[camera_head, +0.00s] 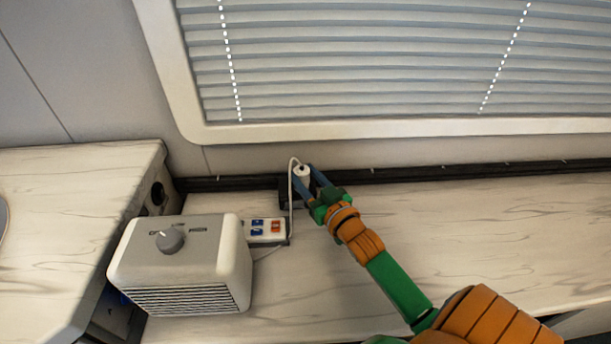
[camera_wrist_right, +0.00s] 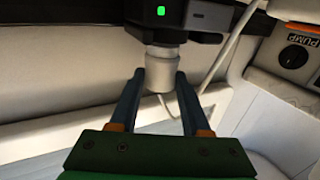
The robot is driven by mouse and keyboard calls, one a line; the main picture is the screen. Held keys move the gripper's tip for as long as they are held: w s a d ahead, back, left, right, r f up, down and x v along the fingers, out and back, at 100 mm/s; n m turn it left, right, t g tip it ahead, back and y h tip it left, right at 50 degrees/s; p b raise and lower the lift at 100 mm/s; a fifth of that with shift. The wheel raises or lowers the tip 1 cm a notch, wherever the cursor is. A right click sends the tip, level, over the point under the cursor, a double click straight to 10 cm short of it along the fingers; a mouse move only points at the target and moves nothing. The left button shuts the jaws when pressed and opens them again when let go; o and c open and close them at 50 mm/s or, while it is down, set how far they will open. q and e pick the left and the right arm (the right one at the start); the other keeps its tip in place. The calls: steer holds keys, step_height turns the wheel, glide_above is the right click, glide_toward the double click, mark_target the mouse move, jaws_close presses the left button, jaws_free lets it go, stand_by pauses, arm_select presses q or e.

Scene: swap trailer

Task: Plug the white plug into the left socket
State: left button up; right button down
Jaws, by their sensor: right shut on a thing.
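The white plug (camera_head: 302,171) is at the back of the counter by the wall, with its white cord looping up and down to the left. My right gripper (camera_head: 305,178) is shut on the plug. In the right wrist view the plug (camera_wrist_right: 160,74) sits between the two fingers of my right gripper (camera_wrist_right: 164,82). Its end meets a black socket box (camera_wrist_right: 204,20) with a green light; how deep it sits is hidden. The black box also shows in the head view (camera_head: 284,192), partly behind the cord. My left gripper is not in view.
A white heater (camera_head: 180,262) with a grey knob stands left on the marbled counter (camera_head: 450,230). A white switch strip (camera_head: 265,231) with blue and red switches lies beside it, close to the cord. A window with blinds (camera_head: 370,60) is above. The counter on the right is clear.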

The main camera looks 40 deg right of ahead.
steer(key=shift+f, duration=0.35)
steer(key=shift+c, duration=1.4)
jaws_free()
steer(key=shift+r, duration=0.35)
steer(key=r, duration=0.1)
steer(key=r+p, duration=0.1)
steer(key=r, duration=0.1)
steer(key=shift+s+a+r, duration=0.15)
steer(key=shift+s+r, duration=0.05)
steer(key=shift+r, duration=0.05)
steer(key=s+a+r+p, duration=0.7)
steer(key=s+r, duration=0.1)
steer(key=s, duration=0.3)
steer(key=shift+s+r+p, duration=0.25)
steer(key=shift+r+p, duration=0.1)
steer(key=shift+p, duration=0.05)
